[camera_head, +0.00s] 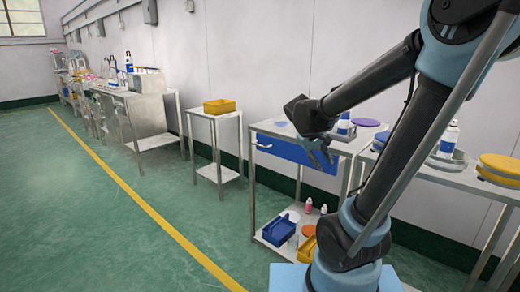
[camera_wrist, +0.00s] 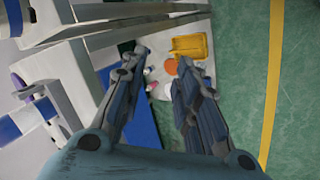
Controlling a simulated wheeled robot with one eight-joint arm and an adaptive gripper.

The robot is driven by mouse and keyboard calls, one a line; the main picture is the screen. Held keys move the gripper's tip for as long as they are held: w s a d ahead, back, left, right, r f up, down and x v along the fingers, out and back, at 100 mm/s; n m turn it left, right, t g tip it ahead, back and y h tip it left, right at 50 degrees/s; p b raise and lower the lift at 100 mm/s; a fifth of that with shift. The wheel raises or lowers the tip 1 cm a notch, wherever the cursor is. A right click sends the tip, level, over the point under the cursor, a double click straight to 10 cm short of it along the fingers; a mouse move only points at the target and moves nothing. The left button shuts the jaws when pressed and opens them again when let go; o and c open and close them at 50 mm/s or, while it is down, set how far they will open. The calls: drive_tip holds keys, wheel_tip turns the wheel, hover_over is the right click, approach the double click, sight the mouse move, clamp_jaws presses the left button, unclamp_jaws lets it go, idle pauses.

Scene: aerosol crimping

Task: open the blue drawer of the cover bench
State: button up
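The cover bench (camera_head: 275,127) stands right of centre in the head view, with a grey top. Its blue drawer (camera_head: 292,152) sits under the top and looks closed. A pale handle (camera_head: 264,145) shows at the left part of its front. My gripper (camera_head: 322,157) is at the right part of the drawer front, to the right of this handle; contact cannot be told. In the wrist view my gripper (camera_wrist: 162,56) has its fingers apart, with nothing visible held. A blue surface (camera_wrist: 143,126) shows beside the left finger; drawer front or bin, I cannot tell.
The bench's lower shelf holds a blue bin (camera_head: 279,230), small bottles (camera_head: 309,205) and a yellow bin (camera_head: 307,249), which also shows in the wrist view (camera_wrist: 190,47). A side table with a yellow tray (camera_head: 219,106) stands left. Green floor (camera_head: 100,230) is clear.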

drive_tip(key=w+a+r+n+t+h, duration=0.1)
drive_tip(key=w+a+n+t+h, duration=0.1)
drive_tip(key=w+a, duration=0.55)
drive_tip(key=n+t+h, duration=0.2)
drive_tip(key=n+t, duration=0.2)
drive_tip(key=t, duration=0.3)
approach(260, 146)
drive_tip(key=x, duration=1)
drive_tip(key=shift+w+f, duration=0.2)
drive_tip(key=shift+w, duration=0.25)
clamp_jaws()
